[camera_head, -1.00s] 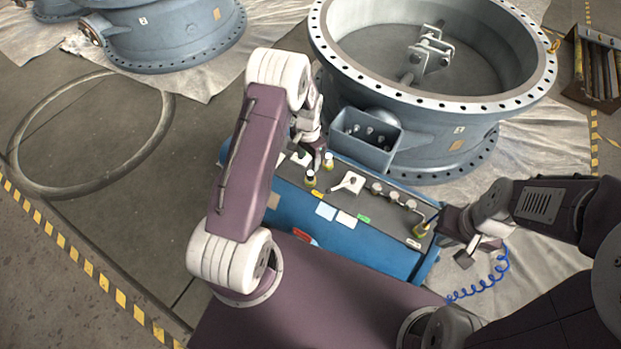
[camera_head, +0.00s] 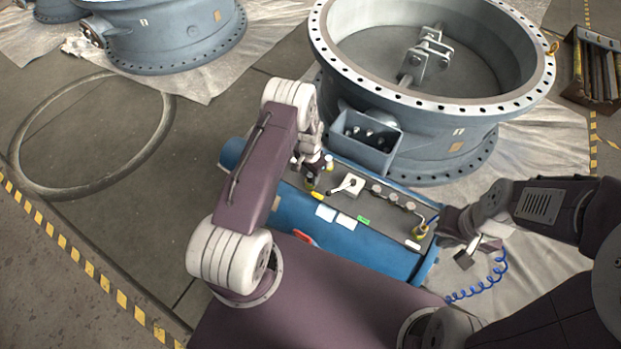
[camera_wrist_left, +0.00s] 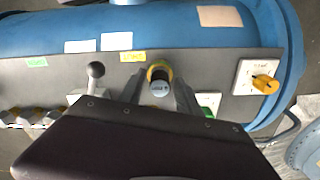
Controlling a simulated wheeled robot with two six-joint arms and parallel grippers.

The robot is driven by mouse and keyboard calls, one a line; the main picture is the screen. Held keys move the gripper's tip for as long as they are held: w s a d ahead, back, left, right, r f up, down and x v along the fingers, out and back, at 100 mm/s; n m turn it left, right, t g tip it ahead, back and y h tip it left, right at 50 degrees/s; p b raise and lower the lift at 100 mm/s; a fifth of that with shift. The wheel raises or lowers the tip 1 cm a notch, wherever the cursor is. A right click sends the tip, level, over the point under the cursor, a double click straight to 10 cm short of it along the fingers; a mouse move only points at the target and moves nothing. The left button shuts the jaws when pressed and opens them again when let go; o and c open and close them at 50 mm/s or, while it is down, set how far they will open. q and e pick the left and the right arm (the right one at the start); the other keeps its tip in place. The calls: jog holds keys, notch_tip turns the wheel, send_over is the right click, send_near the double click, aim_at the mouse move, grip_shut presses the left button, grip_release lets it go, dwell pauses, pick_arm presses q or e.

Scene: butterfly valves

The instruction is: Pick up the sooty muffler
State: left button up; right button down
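The sooty muffler, a dark cylinder with a yellow-green base, stands upright on the dark top panel (camera_head: 390,225) of the blue tank. It shows in the left wrist view (camera_wrist_left: 159,84) between my left fingers, and in the head view (camera_head: 310,185) it is mostly hidden by the gripper. My left gripper (camera_head: 314,174) is down around it, with fingers spread on both sides in the left wrist view (camera_wrist_left: 159,96); I see no clear contact. A cleaner muffler with a pale top (camera_head: 328,162) stands just behind. My right gripper (camera_head: 476,254) is open and empty beside the tank's right end.
A lever valve (camera_head: 350,185) and a row of silver fittings (camera_head: 393,198) stand on the panel right of the gripper. A yellow fitting (camera_head: 421,231) is at the right end, near a blue coiled hose (camera_head: 480,287).

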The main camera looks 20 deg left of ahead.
aim_at(311, 175)
pick_arm(q)
grip_shut()
jog(key=shift+r, duration=0.3)
jog(key=r, duration=0.3)
jog(key=shift+w+d+r, duration=0.1)
jog(key=shift+w+r, duration=0.1)
jog(key=shift+r, duration=0.2)
jog(key=w+d+r+b, duration=0.2)
jog(key=w+d+r, duration=0.4)
jog(key=w+d, duration=0.1)
jog(key=shift+w+r+b, duration=0.35)
jog(key=shift+w, duration=0.5)
